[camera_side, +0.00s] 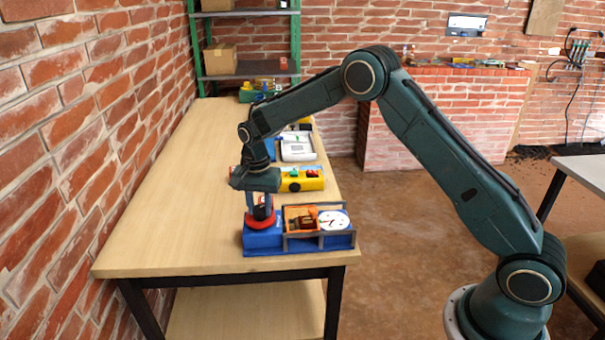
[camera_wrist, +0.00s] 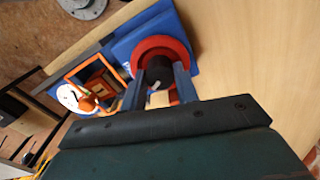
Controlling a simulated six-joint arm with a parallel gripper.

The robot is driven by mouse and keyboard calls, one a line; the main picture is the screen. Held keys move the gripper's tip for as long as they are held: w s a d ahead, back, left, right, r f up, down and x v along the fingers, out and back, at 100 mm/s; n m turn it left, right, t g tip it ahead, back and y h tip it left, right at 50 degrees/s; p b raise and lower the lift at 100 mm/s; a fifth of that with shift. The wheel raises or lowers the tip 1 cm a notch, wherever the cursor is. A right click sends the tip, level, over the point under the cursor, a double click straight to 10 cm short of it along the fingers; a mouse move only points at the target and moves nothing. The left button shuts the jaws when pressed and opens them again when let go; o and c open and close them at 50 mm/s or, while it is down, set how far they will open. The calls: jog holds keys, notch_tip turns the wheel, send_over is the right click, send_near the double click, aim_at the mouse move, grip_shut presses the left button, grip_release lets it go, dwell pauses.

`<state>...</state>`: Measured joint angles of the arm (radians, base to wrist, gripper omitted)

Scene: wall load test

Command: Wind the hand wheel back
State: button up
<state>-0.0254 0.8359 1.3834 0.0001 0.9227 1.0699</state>
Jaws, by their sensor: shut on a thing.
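The hand wheel is a red ring (camera_side: 262,217) on top of a blue box (camera_side: 262,240) near the table's front end. A black knob or hub stands up from the wheel. My gripper (camera_side: 260,205) points down over the wheel, with its fingers on either side of the black knob. In the wrist view, the red wheel (camera_wrist: 162,55) shows with the black knob (camera_wrist: 159,70) between the blue-grey fingers of my gripper (camera_wrist: 158,85). The fingers are shut on the knob. Part of the red ring is hidden behind the fingers.
Beside the wheel, the same unit holds an orange frame (camera_side: 300,218) with a brown block inside and a white dial (camera_side: 333,220). A yellow box (camera_side: 302,180) and a white device (camera_side: 298,148) stand farther back. A brick wall (camera_side: 60,130) borders the table's left side. The left tabletop (camera_side: 180,200) is clear.

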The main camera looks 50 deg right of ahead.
jog(key=n, duration=0.4)
jog(key=shift+n, duration=0.3)
jog(key=n, duration=0.3)
jog(key=shift+n, duration=0.4)
jog(key=n, duration=1)
jog(key=shift+n, duration=0.4)
jog(key=n, duration=0.3)
jog(key=shift+n, duration=0.3)
jog(key=n, duration=0.3)
jog(key=shift+n, duration=2)
